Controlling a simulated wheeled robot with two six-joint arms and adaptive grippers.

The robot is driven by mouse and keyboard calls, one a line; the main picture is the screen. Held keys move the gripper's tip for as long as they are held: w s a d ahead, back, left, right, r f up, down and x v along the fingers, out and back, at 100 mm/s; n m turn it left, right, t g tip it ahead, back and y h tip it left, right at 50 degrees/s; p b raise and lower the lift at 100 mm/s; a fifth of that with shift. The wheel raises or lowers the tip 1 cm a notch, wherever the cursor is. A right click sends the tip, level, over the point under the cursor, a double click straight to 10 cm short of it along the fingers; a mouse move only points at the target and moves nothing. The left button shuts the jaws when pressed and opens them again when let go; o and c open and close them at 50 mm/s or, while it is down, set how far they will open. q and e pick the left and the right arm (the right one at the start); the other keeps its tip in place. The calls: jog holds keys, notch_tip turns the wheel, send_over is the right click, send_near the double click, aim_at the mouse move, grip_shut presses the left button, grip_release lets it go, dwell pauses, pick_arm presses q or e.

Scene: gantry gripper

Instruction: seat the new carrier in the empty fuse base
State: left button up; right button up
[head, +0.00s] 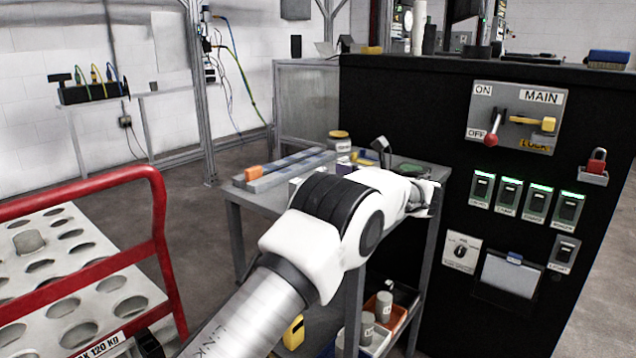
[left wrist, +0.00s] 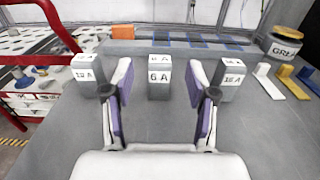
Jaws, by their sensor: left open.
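My left gripper (head: 430,198) is over the grey side table in the head view. In the left wrist view its fingers (left wrist: 159,104) are open and empty. A grey block marked 6 A (left wrist: 159,78) stands upright ahead, seen between the fingers and apart from them. A similar block (left wrist: 88,74), its marking hard to read, stands at the left, and one marked 16 A (left wrist: 231,79) at the right. I cannot tell which is the new carrier. Fuse positions (head: 508,195) with green lights line the black cabinet; a further one (head: 564,254) below shows no green light. My right gripper is not visible.
The grey table (head: 238,198) carries a long bar with an orange block (left wrist: 122,31), a grease tin (left wrist: 284,47) and coloured pieces (left wrist: 296,84). A red-railed cart (head: 160,220) stands left.

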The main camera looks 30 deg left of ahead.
pick_arm(q)
jog(key=a, duration=0.2)
jog(key=a+b, duration=0.1)
jog(key=a, duration=0.1)
jog(key=shift+w+a+f, duration=0.15)
jog(key=shift+a+f, duration=0.05)
jog(key=shift+a, duration=0.05)
jog(key=shift+r, duration=0.15)
jog(key=c, duration=0.4)
grip_shut()
